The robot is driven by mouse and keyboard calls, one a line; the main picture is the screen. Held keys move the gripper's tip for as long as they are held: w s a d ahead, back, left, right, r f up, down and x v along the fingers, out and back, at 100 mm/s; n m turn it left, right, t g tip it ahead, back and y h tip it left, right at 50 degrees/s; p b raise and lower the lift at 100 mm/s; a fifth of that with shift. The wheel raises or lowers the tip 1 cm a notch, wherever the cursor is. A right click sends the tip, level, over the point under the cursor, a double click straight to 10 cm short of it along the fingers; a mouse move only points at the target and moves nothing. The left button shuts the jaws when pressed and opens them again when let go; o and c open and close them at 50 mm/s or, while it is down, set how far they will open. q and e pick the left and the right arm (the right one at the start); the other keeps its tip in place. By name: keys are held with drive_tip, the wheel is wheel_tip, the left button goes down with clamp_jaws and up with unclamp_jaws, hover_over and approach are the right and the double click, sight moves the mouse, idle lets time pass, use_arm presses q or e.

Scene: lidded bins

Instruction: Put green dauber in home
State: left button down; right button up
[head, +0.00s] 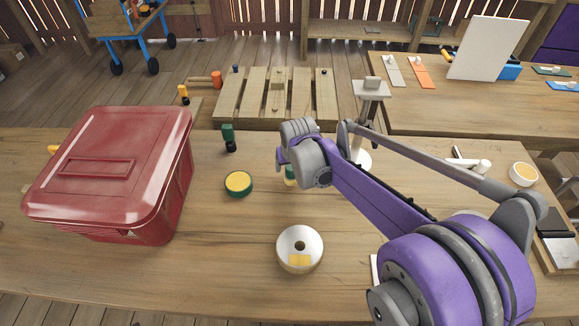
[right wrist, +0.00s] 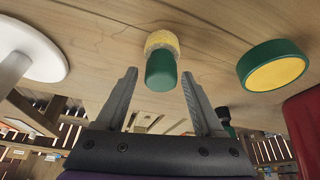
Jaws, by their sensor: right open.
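A green dauber (head: 290,175) with a pale yellow end stands on the wooden table, partly hidden behind my right gripper in the head view. In the right wrist view the same dauber (right wrist: 161,68) lies ahead of the fingertips, roughly centred in the gap. My right gripper (right wrist: 160,82) is open and empty. In the head view its fingers are mostly hidden by my own wrist. Another green piece with a black end (head: 229,139) stands farther left and back. Nothing in view is marked as home. My left gripper is not in view.
A closed red lidded bin (head: 98,168) stands at the left. A white stand (head: 370,91) rises just behind my wrist. The table's front left-centre is clear.

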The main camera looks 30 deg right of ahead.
drive_tip(key=p+v, duration=0.1)
drive_tip(key=v, duration=0.9)
